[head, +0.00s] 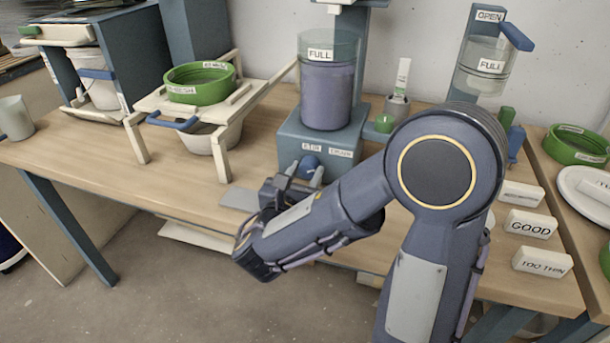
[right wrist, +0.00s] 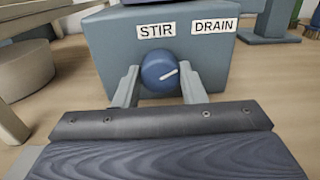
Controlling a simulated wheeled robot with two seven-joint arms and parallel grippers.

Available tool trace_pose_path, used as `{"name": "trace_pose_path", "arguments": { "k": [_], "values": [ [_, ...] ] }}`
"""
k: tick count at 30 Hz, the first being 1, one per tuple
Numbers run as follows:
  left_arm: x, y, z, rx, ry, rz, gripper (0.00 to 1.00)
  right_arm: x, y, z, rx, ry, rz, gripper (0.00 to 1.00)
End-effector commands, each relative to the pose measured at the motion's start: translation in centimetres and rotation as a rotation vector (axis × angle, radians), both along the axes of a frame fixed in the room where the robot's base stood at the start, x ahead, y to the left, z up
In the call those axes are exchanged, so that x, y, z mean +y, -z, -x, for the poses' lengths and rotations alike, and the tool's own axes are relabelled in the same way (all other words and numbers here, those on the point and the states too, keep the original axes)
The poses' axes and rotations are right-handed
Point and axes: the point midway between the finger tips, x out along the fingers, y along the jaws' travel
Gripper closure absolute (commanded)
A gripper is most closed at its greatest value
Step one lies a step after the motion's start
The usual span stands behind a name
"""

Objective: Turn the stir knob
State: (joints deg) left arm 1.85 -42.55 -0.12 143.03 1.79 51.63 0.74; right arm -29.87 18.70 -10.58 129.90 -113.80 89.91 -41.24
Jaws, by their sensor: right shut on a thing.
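The stir knob (head: 310,162) is a round blue knob on the front of a blue-grey box (head: 290,143). In the right wrist view the knob (right wrist: 160,72) sits below the labels STIR (right wrist: 156,30) and DRAIN (right wrist: 214,25). Its white line points right and slightly up. My right gripper (head: 305,173) is shut on the knob, with one finger at each side, as the right wrist view also shows (right wrist: 160,88). A clear vessel of purple liquid (head: 327,90), labelled FULL, stands on the box. My left gripper is not in view.
A green sieve (head: 200,84) rests on a wooden stand at the left. White blocks, including GOOD (head: 531,224) and TOO THIN (head: 542,262), lie to the right of my arm.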

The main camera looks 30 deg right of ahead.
Motion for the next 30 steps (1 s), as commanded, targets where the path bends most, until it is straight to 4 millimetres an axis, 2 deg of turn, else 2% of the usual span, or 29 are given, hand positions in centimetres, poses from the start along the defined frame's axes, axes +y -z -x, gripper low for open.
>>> {"name": "trace_pose_path", "arguments": {
  "k": [18,30],
  "values": [
    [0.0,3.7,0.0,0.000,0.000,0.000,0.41,0.0,0.3,0.1,-0.321,0.001,-0.276,0.86],
    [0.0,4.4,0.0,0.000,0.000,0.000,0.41,0.0,0.1,0.1,-0.395,0.001,-0.339,0.86]
  ]
}}
